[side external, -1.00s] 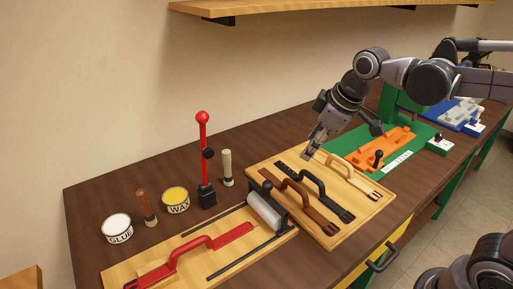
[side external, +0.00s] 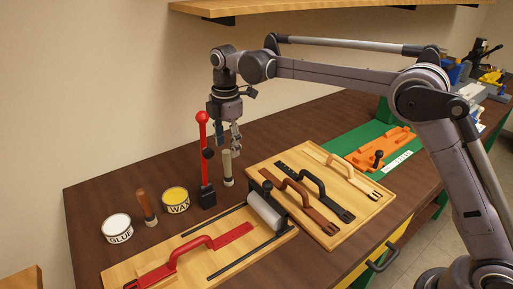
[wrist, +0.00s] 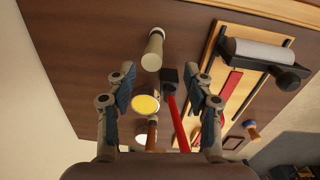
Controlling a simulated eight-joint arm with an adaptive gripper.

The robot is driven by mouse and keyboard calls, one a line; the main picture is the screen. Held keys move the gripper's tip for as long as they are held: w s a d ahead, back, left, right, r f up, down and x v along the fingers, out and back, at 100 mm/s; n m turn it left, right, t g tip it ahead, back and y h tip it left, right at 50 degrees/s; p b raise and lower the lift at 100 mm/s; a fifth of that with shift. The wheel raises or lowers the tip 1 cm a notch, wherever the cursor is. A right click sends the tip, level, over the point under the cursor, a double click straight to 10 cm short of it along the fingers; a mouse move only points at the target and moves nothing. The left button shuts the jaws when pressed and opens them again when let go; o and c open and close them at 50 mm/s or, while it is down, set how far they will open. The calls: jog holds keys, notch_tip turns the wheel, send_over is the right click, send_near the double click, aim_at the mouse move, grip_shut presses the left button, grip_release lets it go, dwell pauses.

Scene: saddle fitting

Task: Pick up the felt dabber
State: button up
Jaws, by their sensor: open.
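A short upright tool with a cream handle, a dark band and a pale foot (side external: 227,168) stands on the dark bench, right of the red lever; it appears to be the felt dabber. A similar wooden-handled tool (side external: 146,207) stands farther left, so which one is the dabber is not certain. My gripper (side external: 229,148) points down close to the top of the cream tool, open and empty. In the wrist view the cream tool (wrist: 153,50) lies ahead of the spread fingertips (wrist: 161,85), roughly in line with the gap. I cannot tell whether they touch.
The red lever (side external: 203,150) stands close left of my gripper. Yellow wax (side external: 176,195) and white glue (side external: 116,225) tins are farther left. A roller (side external: 264,211) and a board with strap handles (side external: 262,165) lie in front and right. Bench behind the tool is clear.

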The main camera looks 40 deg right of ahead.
jog(key=shift+w+a+f+n, duration=0.25)
jog(key=shift+a+f+n, duration=0.05)
jog(key=shift+f, duration=0.25)
send_over(228, 175)
jog(key=f, duration=0.5)
jog(key=shift+w+a, duration=0.1)
jog(key=shift+w, duration=0.15)
jog(key=shift+w+d+f, duration=0.1)
jog(key=shift+d+f, duration=0.1)
jog(key=shift+f, duration=1.2)
jog(key=shift+w+d+f, duration=0.1)
jog(key=shift+d+f, duration=0.05)
jog(key=shift+f, duration=1.25)
grip_shut()
